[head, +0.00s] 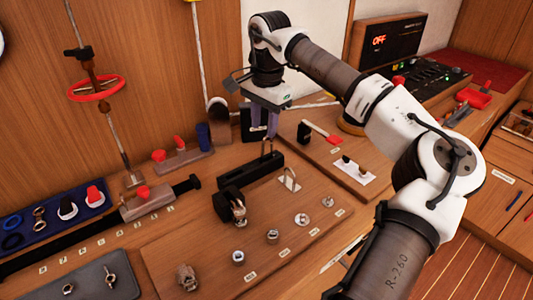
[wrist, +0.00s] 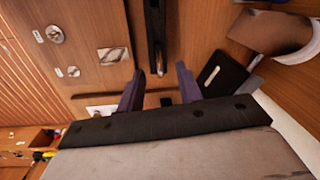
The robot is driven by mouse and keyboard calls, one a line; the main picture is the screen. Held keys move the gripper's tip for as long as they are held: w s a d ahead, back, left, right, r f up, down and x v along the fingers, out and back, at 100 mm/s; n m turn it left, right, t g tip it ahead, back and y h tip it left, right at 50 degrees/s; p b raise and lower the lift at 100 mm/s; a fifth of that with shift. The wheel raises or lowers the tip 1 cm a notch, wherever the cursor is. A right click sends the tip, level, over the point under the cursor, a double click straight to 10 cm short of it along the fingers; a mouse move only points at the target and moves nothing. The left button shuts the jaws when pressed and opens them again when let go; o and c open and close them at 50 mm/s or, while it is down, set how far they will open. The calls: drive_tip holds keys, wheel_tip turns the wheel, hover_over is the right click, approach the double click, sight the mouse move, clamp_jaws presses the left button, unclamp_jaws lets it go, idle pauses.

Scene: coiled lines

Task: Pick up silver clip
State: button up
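My gripper (head: 259,132) hangs above the back of the wooden bench, fingers pointing down. In the wrist view its two purple fingers (wrist: 160,88) are apart with nothing held between them. Below them lies a long black block (head: 262,174), also seen in the wrist view (wrist: 153,25). A small thin metal piece (head: 267,147) stands at the block's far end, close under the fingers; its bright end shows in the wrist view (wrist: 159,63). It may be the silver clip, but I cannot tell for sure. Small silver fittings (head: 111,281) also lie on a grey mat.
A wooden board (head: 205,255) carries several metal fittings and a square plate (head: 290,179). A red-handled tool (head: 320,132) and a white plate (head: 353,172) are to the right. A dark block (wrist: 224,76) stands near one finger. A blue tray (head: 20,225) is at far left.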

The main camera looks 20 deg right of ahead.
sight(265, 138)
drive_tip(key=f+p, duration=0.1)
drive_tip(key=f, duration=0.6)
drive_tip(key=shift+w+f+p, duration=0.1)
drive_tip(key=shift+w+p, duration=0.1)
drive_tip(key=shift+p, duration=0.15)
clamp_jaws()
